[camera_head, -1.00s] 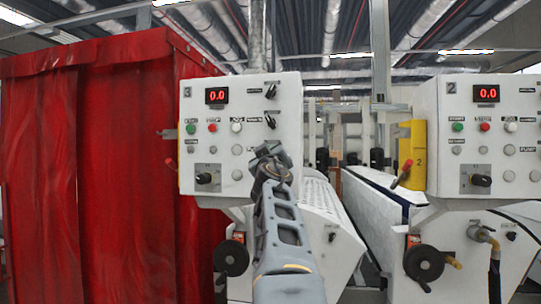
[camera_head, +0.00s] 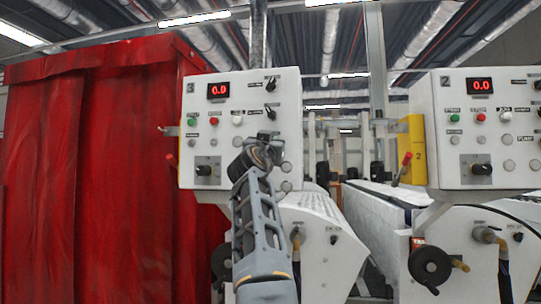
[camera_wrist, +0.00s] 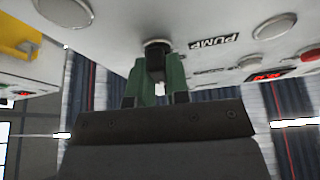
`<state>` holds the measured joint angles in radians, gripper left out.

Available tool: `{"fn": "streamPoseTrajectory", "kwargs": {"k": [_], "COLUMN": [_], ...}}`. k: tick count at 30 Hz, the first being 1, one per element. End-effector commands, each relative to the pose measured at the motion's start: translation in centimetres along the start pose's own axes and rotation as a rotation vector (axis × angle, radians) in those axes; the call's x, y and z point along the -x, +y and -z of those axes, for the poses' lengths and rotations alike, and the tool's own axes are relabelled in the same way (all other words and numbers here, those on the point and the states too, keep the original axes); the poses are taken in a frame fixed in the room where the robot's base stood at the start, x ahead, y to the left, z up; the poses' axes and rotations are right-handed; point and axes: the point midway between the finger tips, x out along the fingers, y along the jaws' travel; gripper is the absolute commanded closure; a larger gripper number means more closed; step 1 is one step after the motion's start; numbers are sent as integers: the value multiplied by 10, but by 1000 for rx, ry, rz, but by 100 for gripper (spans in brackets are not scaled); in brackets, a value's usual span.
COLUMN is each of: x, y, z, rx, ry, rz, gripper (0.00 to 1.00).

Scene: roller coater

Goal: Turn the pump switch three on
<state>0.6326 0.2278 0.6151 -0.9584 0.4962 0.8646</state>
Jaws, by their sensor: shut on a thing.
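The control panel marked 3 (camera_head: 215,125) is a white box with a red 0.0 display, buttons and black knobs. My gripper (camera_head: 270,137) is at its lower right face in the head view, and my wrist hides that part. In the wrist view my gripper (camera_wrist: 158,85) has its green fingers shut on the black pump switch (camera_wrist: 156,58), beside the "PUMP" label (camera_wrist: 214,43). The wrist picture is turned upside down. The switch's pointing direction cannot be told.
Two more black knobs (camera_head: 271,84) sit above my gripper on panel 3. A similar panel marked 2 (camera_head: 465,150) stands right, beside a yellow post (camera_head: 412,150). A red curtain (camera_head: 90,180) closes the left side. A black handwheel (camera_head: 430,266) juts out below panel 2.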

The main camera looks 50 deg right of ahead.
Motion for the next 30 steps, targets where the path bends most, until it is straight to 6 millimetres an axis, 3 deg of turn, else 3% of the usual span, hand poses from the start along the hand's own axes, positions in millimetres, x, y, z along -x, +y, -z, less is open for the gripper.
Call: {"fn": "streamPoseTrajectory", "kwargs": {"k": [15,30], "x": [-1,-1], "y": [-1,-1], "z": [0,0], "rx": [-308,-378], "ry": [-3,-1], "rz": [-128,-157], "gripper": [100,100]}}
